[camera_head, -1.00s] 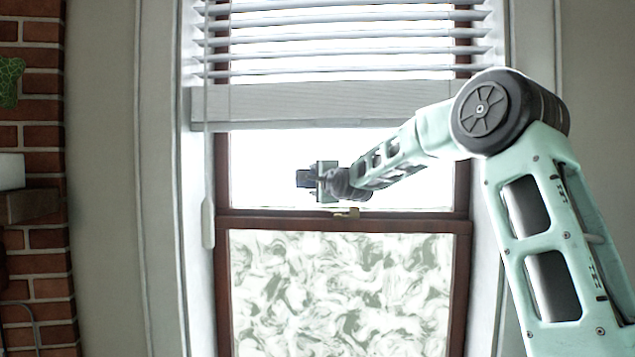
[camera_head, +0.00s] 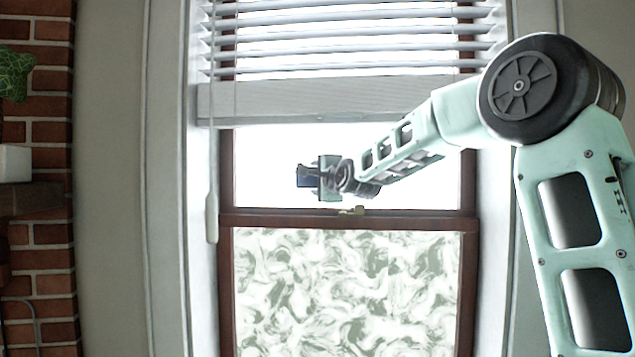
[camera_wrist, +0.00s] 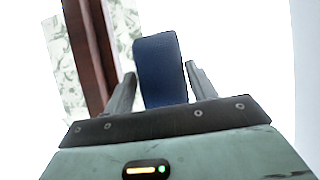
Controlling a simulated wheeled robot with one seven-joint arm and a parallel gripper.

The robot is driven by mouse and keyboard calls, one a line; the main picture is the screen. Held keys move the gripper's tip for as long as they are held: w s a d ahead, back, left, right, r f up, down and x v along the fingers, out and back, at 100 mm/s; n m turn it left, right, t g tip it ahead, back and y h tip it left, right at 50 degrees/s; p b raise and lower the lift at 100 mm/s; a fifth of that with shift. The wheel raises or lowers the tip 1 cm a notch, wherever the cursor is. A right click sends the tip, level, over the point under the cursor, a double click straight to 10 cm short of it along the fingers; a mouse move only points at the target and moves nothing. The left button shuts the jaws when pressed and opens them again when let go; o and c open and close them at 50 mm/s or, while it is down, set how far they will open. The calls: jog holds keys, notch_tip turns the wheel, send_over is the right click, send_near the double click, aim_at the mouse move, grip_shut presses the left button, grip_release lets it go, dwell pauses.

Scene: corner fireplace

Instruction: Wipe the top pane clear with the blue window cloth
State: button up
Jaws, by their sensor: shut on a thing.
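The blue window cloth (camera_wrist: 160,70) is a dark blue, flat-sided piece between the two fingers of my gripper (camera_wrist: 158,85) in the wrist view. In the head view the cloth (camera_head: 304,176) points left from my gripper (camera_head: 312,176), in front of the top pane (camera_head: 270,155). The top pane is bright white, between the blind and the sash rail; no smears can be made out in the glare. I cannot tell whether the cloth touches the glass.
A white slatted blind with a thick bottom rail (camera_head: 300,102) hangs over the upper window. A brass latch (camera_head: 352,211) sits on the dark red sash rail (camera_head: 290,220). The bottom pane (camera_head: 350,290) has swirled frosting. A blind wand (camera_head: 212,215) hangs at left. A plant (camera_head: 14,76) is far left.

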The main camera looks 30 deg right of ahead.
jog(key=shift+s+a+b, duration=0.95)
jog(key=shift+s+a, duration=0.05)
jog(key=shift+s, duration=0.2)
jog(key=shift+d+r, duration=0.1)
jog(key=shift+w+d+r+p, duration=0.25)
jog(key=shift+w+d, duration=0.3)
jog(key=shift+w, duration=0.15)
jog(key=shift+w+d+r+p, duration=0.25)
jog(key=shift+w+d, duration=0.3)
jog(key=shift+w, duration=0.15)
jog(key=shift+w+d+r+p, duration=0.25)
jog(key=shift+w+d, duration=0.3)
jog(key=shift+w, duration=0.15)
jog(key=shift+w+d+r, duration=0.1)
jog(key=shift+w+d, duration=0.35)
jog(key=shift+w, duration=0.15)
jog(key=shift+w+d+p, duration=0.3)
jog(key=shift+w+d, duration=0.3)
jog(key=shift+w, duration=0.15)
jog(key=shift+d, duration=0.1)
